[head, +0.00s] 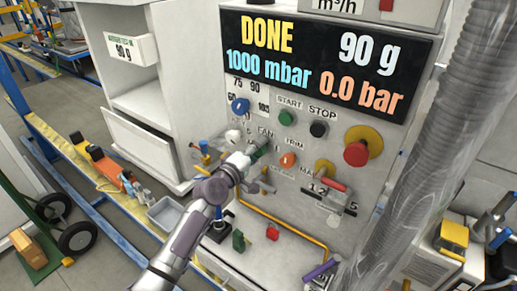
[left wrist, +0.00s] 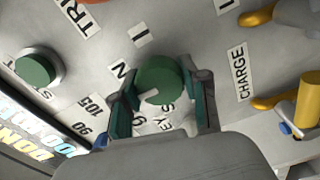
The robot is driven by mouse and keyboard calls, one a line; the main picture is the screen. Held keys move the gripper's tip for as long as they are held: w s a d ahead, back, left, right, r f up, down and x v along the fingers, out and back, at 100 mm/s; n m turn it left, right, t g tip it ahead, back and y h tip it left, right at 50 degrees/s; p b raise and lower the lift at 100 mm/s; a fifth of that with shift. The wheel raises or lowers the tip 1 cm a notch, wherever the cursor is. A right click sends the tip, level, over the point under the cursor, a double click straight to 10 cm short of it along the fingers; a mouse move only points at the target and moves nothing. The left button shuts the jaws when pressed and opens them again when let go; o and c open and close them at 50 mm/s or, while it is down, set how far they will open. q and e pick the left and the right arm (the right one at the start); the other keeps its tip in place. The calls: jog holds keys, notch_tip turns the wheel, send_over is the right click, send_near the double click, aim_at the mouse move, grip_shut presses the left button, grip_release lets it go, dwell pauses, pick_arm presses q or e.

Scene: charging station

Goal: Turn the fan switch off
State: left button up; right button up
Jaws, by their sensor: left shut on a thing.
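The fan switch is a green round knob (left wrist: 160,78) with a white pointer mark, on the pale panel. In the left wrist view it sits between the two fingers of my left gripper (left wrist: 163,92), which is shut on it. In the head view my left gripper (head: 256,153) reaches up to the panel just below the FAN label (head: 265,132) and mostly hides the switch. The white mark points toward the lower left in the wrist view. Part of the lettering around the knob is hidden by the gripper. My right gripper is not in view.
Close by are a green START button (head: 287,118), a black STOP button (head: 319,129), an orange knob (head: 288,160), a blue knob (head: 240,105) and a red emergency button (head: 357,153). A display (head: 325,62) reads DONE. A grey hose (head: 425,150) hangs at right.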

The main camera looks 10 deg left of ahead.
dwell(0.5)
pick_arm(q)
jog(key=o, duration=1.1)
jog(key=shift+o, duration=0.2)
jog(key=v, duration=1.2)
jog(key=shift+f, duration=0.1)
